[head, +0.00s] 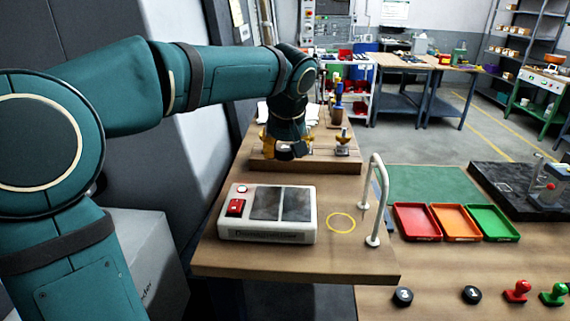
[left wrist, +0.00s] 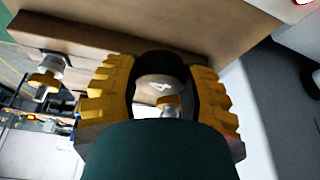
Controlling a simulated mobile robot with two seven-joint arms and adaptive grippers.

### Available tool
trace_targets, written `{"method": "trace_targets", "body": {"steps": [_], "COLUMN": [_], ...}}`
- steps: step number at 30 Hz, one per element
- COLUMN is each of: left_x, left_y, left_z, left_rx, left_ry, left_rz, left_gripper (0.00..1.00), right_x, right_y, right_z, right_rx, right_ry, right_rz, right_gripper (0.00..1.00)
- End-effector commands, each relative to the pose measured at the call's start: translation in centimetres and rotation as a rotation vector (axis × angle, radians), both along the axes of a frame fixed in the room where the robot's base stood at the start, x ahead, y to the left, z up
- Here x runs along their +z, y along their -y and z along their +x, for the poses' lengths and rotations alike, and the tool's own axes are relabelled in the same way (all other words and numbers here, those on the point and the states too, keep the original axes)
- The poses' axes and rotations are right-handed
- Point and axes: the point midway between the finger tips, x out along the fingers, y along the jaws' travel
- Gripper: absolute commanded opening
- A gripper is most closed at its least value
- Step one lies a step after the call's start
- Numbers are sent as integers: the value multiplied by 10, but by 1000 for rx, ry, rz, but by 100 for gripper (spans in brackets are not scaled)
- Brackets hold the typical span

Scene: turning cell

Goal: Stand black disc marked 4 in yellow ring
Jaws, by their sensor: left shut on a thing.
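My left gripper (head: 286,145) is shut on the black disc marked 4 (left wrist: 160,66). In the head view the disc (head: 291,152) is partly hidden by the gripper, near the raised wooden ledge at the back of the left bench. The yellow ring (head: 341,223) is a thin outline on the bench top, nearer the camera and to the right of the gripper. The ring is empty. My right gripper is not in view.
A control box (head: 268,213) stands left of the ring. A white upright handle (head: 374,200) stands just right of it. Red (head: 417,222), orange (head: 459,222) and green (head: 493,222) trays lie further right.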

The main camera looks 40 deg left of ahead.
Motion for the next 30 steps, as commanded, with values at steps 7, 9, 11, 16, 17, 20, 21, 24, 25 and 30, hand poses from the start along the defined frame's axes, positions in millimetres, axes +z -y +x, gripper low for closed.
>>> {"method": "trace_targets", "body": {"steps": [7, 9, 11, 16, 17, 20, 21, 24, 25, 30], "left_x": [33, 39, 44, 58, 61, 69, 73, 82, 85, 101], "left_y": [4, 10, 18, 49, 55, 73, 80, 98, 104, 132], "left_z": [-1, -2, -4, -11, -12, -17, -19, -24, -26, -35], "left_rx": [-36, -95, -171, -466, -522, -704, -775, -955, -1009, -1289], "left_ry": [2, 1, 2, 3, 2, 4, 4, 2, 2, 2], "left_rz": [0, -1, 0, -2, -2, -2, -2, -3, -3, -4], "left_gripper": [0, 0, 0, 0, 0, 0, 0, 0, 0, 0], "right_x": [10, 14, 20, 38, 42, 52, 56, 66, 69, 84], "right_y": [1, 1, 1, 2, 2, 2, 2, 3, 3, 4], "right_z": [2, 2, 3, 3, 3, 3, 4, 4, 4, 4], "right_rx": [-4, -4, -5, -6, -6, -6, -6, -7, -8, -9], "right_ry": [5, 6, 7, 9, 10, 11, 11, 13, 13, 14], "right_rz": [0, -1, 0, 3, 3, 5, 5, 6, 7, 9], "right_gripper": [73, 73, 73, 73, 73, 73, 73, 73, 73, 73]}}
